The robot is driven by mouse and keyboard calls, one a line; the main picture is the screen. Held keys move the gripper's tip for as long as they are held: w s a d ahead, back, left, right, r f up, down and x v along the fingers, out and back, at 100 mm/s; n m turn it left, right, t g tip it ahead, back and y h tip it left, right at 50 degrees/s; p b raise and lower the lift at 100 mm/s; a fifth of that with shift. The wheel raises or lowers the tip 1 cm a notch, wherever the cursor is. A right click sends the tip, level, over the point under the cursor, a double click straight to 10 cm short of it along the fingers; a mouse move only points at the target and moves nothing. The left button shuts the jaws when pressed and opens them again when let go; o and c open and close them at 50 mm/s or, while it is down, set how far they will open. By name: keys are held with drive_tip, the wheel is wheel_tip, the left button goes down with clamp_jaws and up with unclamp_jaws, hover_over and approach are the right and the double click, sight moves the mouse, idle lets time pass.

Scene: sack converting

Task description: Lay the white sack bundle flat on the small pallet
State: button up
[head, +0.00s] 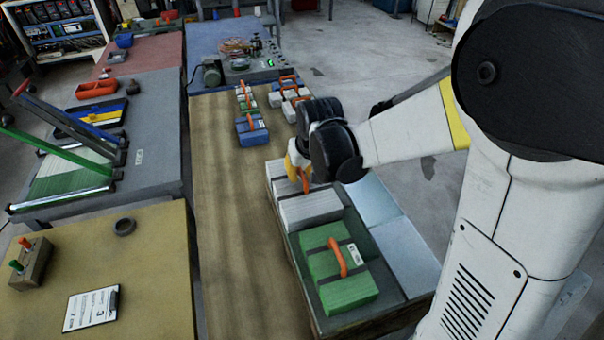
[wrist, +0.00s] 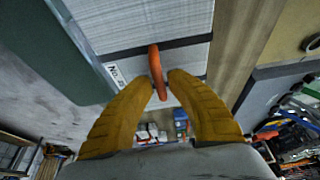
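The white sack bundle (head: 312,209) has a dark strap and an orange handle. It is level, beside the green bundle (head: 342,292) in the wood-sided holder at the front centre. My gripper (head: 301,172) is over its far part. In the wrist view, the yellow fingers (wrist: 160,84) are close in on both sides of the orange handle (wrist: 156,65), apparently shut on it, above the white bundle (wrist: 145,20). The bundle's underside is hidden, so I cannot tell if it is lifted. I cannot identify the small pallet with certainty.
Pale blue panels (head: 405,255) lie right of the bundles. A long brown table (head: 235,220) runs along the left, clear in its near half. A blue bundle (head: 252,130) and several smaller ones stand at its far end. A yellow-topped table (head: 165,265) is further left.

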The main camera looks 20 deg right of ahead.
drive_tip(key=shift+r, duration=0.15)
drive_tip(key=p+v, duration=0.4)
drive_tip(key=v, duration=0.8)
drive_tip(key=s+r+t, duration=0.2)
drive_tip(key=s+r, duration=0.1)
drive_tip(key=s, duration=1.2)
drive_tip(key=shift+s+t, duration=0.3)
drive_tip(key=shift+t, duration=0.1)
